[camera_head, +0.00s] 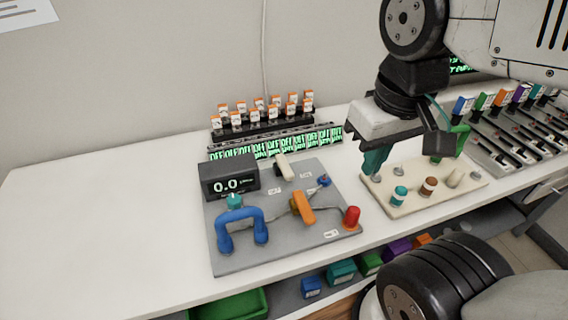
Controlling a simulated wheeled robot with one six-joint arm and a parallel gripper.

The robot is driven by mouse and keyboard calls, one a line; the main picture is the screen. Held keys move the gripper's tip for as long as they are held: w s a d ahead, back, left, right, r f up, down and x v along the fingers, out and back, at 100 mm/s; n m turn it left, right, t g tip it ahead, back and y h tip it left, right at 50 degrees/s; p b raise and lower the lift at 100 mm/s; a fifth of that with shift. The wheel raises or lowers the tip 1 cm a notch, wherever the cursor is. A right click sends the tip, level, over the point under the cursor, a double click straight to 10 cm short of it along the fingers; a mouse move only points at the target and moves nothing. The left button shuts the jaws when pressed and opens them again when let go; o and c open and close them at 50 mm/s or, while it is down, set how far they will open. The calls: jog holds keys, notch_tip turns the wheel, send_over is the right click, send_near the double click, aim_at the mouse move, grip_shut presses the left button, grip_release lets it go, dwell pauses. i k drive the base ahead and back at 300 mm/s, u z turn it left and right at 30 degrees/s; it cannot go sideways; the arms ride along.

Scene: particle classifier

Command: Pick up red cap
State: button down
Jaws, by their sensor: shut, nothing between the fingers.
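A brownish-red cap (428,187) sits on the beige tray (400,212), between a teal cap (399,195) and a cream one (455,178). My gripper (405,162) points down above the back of the tray, up and to the right of the red cap. It is shut and empty, apart from both caps. My wrist hides part of the tray's back and the table behind it.
The panel also carries a blue looped pipe (243,220), an orange handle (303,207), a cream handle (284,167) and a display (229,180) reading 0.0. Racks of labelled switches (262,115) stand behind. The white table (100,220) is clear at left.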

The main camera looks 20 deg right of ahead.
aim_at(353, 213)
jog(key=z, duration=0.85)
jog(key=k, duration=1)
jog(key=u, duration=1.2)
jog(key=i, duration=0.5)
jog(key=z, duration=0.05)
